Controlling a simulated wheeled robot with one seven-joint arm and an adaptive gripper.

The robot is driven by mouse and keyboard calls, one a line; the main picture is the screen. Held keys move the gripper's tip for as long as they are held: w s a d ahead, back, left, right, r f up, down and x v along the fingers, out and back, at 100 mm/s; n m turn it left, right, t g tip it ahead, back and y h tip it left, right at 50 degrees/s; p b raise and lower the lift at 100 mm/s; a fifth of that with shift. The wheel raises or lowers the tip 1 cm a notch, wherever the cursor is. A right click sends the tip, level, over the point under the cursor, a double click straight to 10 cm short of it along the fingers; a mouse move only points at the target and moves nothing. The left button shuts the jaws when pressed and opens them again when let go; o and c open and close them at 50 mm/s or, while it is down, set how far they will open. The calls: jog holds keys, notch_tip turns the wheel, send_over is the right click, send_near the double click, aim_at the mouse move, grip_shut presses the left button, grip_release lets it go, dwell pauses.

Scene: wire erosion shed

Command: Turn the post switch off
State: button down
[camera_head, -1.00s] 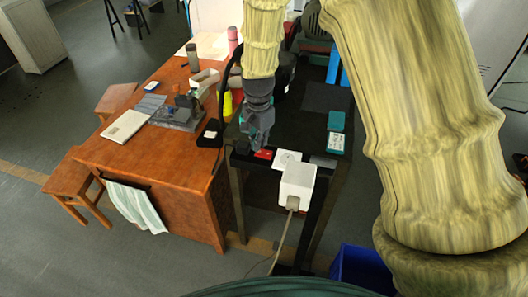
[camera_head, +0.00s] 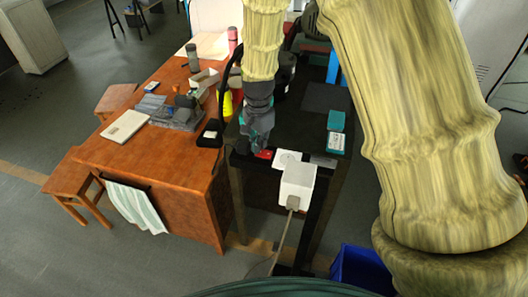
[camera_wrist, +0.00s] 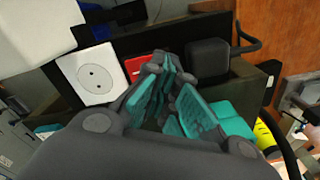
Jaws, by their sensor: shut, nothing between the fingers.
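A small red switch (camera_head: 264,154) sits on the front edge rail of the dark bench, left of a white socket plate. It also shows in the wrist view (camera_wrist: 137,68), partly hidden behind my fingers. My gripper (camera_head: 256,146) is shut and empty, pointing down at the rail right beside the red switch. In the wrist view its teal-padded fingertips (camera_wrist: 159,60) overlap the switch's right side. I cannot tell whether they touch it, and its on or off position is not readable.
The white socket plate (camera_head: 287,157) and a white plug box (camera_head: 298,185) with a hanging cable are right of the switch. A black box (camera_wrist: 208,60) is on its other side. A wooden desk (camera_head: 170,165) with several items stands left.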

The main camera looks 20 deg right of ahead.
jog(key=shift+f, duration=0.6)
dwell(0.6)
jog(key=shift+r, duration=0.1)
jog(key=shift+r+p, duration=2.6)
jog(key=shift+r, duration=0.8)
jog(key=shift+s+f, duration=0.1)
